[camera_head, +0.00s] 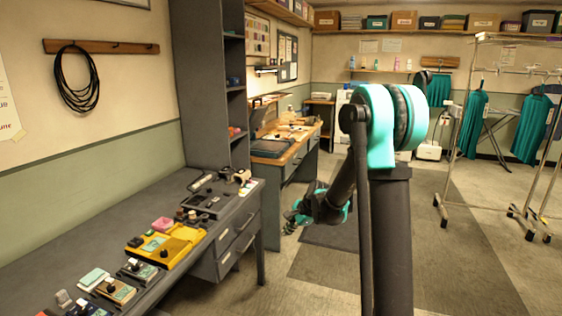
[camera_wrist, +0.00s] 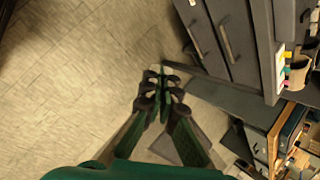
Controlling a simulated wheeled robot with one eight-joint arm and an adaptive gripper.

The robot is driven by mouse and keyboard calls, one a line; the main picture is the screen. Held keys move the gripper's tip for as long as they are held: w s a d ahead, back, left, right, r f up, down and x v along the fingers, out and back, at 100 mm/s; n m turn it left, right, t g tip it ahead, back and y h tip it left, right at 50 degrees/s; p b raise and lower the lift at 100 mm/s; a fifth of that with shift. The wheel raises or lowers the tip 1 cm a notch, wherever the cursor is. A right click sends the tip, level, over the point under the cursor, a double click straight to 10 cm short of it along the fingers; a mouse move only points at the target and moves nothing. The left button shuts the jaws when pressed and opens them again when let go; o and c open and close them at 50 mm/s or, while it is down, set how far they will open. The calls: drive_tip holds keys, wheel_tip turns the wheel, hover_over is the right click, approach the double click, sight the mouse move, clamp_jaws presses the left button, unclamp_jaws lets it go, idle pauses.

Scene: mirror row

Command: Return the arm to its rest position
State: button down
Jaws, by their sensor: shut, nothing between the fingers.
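My arm rises in the middle of the head view, with a teal and black joint at its top. It bends down and left to my gripper (camera_head: 298,218), which hangs past the far right corner of the grey desk. In the wrist view my gripper (camera_wrist: 161,78) has its dark and green fingers drawn together, shut and empty. It is over open floor, apart from the desk drawers.
The grey desk (camera_head: 120,208) on the left carries a yellow device (camera_head: 167,246) and several small items. A wooden-topped bench (camera_head: 292,150) stands behind. A metal clothes rack (camera_head: 474,120) is at right. The floor (camera_head: 455,235) right of my arm is clear.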

drive_tip(key=s+d+n+h, duration=0.1)
drive_tip(key=s+d+n, duration=0.3)
drive_tip(key=s, duration=0.6)
drive_tip(key=s+d+n+h, duration=0.2)
drive_tip(key=s+d+n, duration=0.3)
drive_tip(key=s, duration=0.5)
drive_tip(key=s+d+n+h, duration=0.2)
drive_tip(key=s+d+n, duration=0.2)
drive_tip(key=s+d, duration=0.3)
drive_tip(key=s, duration=0.4)
drive_tip(key=shift+d+n, duration=0.3)
drive_tip(key=shift+d, duration=0.1)
drive_tip(key=shift+r, duration=0.1)
